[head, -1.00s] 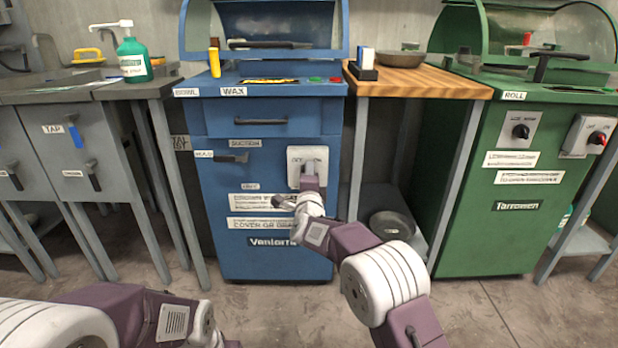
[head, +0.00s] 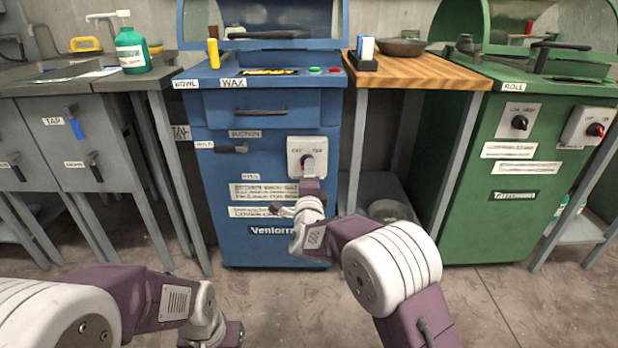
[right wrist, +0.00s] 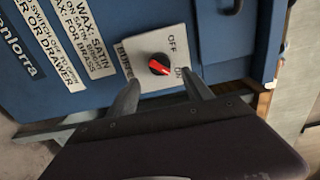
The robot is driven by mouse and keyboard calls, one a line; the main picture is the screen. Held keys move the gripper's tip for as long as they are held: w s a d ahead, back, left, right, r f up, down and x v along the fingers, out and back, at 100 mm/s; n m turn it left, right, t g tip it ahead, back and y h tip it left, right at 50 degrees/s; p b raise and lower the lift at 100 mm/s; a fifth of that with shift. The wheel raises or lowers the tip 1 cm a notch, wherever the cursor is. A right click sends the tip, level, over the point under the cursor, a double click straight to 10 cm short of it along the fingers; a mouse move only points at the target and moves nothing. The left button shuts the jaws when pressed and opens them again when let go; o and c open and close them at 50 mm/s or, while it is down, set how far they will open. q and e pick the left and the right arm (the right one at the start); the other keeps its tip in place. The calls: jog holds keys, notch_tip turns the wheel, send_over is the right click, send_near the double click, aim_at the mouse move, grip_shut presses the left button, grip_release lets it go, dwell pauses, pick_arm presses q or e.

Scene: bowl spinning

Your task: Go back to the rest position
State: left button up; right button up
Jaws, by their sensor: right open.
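My right gripper (right wrist: 162,84) is open and empty in the right wrist view. Its two fingers point at a white switch plate (right wrist: 128,48) with a black knob (right wrist: 159,64) bearing a red pointer, and stand apart from the knob. In the head view, the end of my right arm covers the area just below the same switch plate (head: 294,146) on the blue machine (head: 225,180). My left arm comes in at the lower left of the head view; its gripper fingers do not show.
A wooden-topped table (head: 440,77) holds a dark bowl (head: 402,47). A green machine (head: 480,225) stands at the right. Grey cabinets (head: 95,150) with a green bottle (head: 133,50) stand at the left. Bare floor (head: 280,300) lies in front.

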pick_arm(q)
jog(key=shift+r, duration=0.1)
pick_arm(e)
jog(key=s, duration=0.3)
jog(key=shift+s, duration=0.15)
jog(key=d+r+m+h+p, duration=0.25)
jog(key=d+r+p, duration=0.35)
jog(key=d+r, duration=0.5)
jog(key=s+d+r+n+g+p, duration=0.3)
jog(key=s+d+n+p, duration=0.1)
jog(key=d+p, duration=0.2)
jog(key=s+f+n+g+y+p, duration=0.1)
jog(key=s+f+n+g, duration=0.8)
jog(key=s, duration=0.6)
jog(key=s+f+n+g+y+p, duration=0.15)
jog(key=s+f+n+g, duration=0.45)
jog(key=s+f, duration=0.7)
pick_arm(q)
notch_tip(320, 180, up, 52)
jog(key=p, duration=3.7)
jog(key=shift+r, duration=0.25)
pick_arm(e)
notch_tip(320, 180, up, 40)
jog(key=s+n+t, duration=0.1)
jog(key=s, duration=0.1)
jog(key=shift+d, duration=0.35)
